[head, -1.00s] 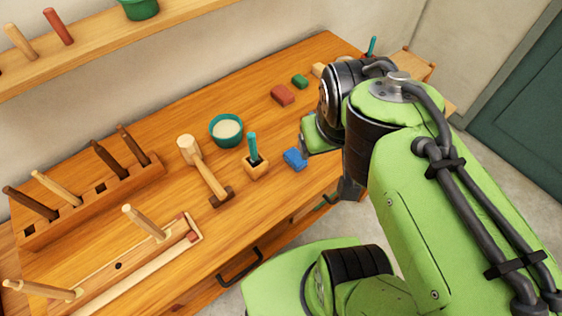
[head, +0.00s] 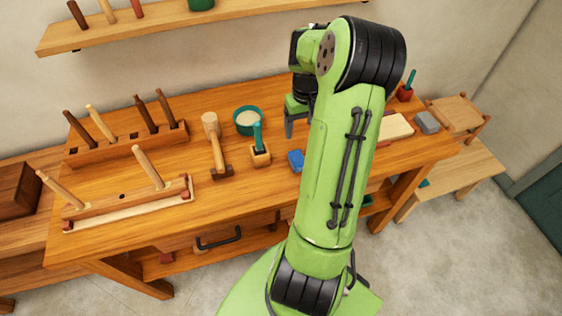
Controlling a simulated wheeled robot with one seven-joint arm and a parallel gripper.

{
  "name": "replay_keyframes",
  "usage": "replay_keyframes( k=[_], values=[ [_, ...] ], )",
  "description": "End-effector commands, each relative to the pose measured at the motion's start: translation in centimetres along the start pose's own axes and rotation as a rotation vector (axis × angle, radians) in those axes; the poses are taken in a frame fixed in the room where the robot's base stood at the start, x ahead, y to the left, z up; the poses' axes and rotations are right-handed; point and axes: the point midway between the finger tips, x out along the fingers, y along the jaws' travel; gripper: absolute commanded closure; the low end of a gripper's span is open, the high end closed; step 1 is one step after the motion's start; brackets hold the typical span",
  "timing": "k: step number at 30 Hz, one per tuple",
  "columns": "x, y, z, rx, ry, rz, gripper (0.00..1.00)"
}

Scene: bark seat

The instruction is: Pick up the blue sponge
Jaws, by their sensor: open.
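The blue sponge (head: 296,160) is a small blue block lying on the wooden workbench (head: 262,192), just right of a small wooden block holding a teal-handled tool. My arm covers part of its right side. My gripper (head: 297,122) is above the bench, behind the sponge in the picture and apart from it. One dark finger shows pointing down; the rest is hidden behind my arm. I see nothing held in the jaws.
The wooden block with the teal-handled tool (head: 260,155), a teal bowl (head: 247,121) and a mallet (head: 215,145) stand left of the sponge. Tool racks (head: 125,146) fill the bench's left. A tan board (head: 395,128) and a grey block (head: 427,122) lie right of my arm.

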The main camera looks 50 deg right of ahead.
Motion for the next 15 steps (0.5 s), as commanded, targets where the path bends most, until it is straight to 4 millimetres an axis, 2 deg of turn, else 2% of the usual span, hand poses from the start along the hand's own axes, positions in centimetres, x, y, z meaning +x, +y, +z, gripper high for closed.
replay_keyframes(
  k=[2, 12, 15],
  values=[
    [0.7, 0.1, 0.0, 0.003, -0.003, -0.004, 0.22],
    [8.8, 0.0, 0.1, 0.001, -0.005, -0.006, 0.22],
    [10.3, 0.0, 0.1, 0.001, -0.003, -0.004, 0.22]
  ],
)
